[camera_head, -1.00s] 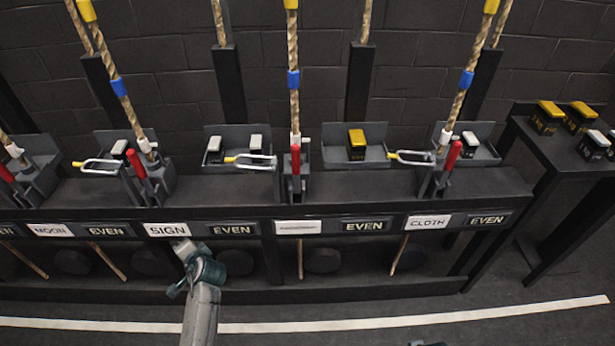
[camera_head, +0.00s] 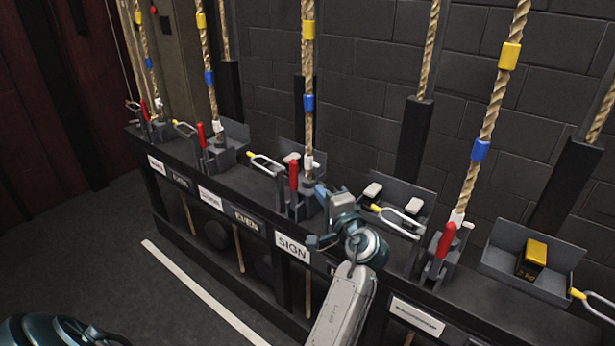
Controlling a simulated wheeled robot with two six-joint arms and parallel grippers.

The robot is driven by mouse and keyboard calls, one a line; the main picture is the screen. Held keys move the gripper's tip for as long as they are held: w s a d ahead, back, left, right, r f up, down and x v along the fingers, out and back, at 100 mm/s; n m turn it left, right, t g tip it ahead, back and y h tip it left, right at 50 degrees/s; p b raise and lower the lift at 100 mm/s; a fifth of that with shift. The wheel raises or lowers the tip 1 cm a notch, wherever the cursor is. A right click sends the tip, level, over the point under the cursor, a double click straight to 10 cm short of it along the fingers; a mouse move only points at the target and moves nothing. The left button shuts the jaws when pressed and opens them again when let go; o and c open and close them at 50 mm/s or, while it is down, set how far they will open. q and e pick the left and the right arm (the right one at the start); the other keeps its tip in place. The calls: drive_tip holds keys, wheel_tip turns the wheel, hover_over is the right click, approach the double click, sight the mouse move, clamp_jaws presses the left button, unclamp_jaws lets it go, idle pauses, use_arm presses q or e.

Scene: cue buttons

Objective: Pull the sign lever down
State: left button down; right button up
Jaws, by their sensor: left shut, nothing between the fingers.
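The sign lever is the red handle (camera_head: 293,175) above the white SIGN label (camera_head: 292,246). It stands upright in its dark bracket on the shelf, in front of a rope with yellow and blue bands. My left gripper (camera_head: 322,195) is shut and empty. In the picture it lies just right of the lever's bracket, below the handle's top. I cannot tell whether it touches the bracket. My right gripper is out of view.
More red levers stand along the shelf, one to the right (camera_head: 446,240) and others to the left. A silver loop with a yellow tip (camera_head: 399,221) lies right of my gripper. A tray with a black-and-yellow block (camera_head: 532,258) stands further right. The floor at lower left is clear.

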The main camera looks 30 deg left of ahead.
sight(294, 186)
use_arm(q)
drive_tip(key=shift+w+a, duration=0.1)
drive_tip(key=x, duration=0.9)
drive_tip(key=shift+w+a+p, duration=0.2)
drive_tip(key=shift+a+p, duration=0.15)
drive_tip(key=shift+p, duration=0.1)
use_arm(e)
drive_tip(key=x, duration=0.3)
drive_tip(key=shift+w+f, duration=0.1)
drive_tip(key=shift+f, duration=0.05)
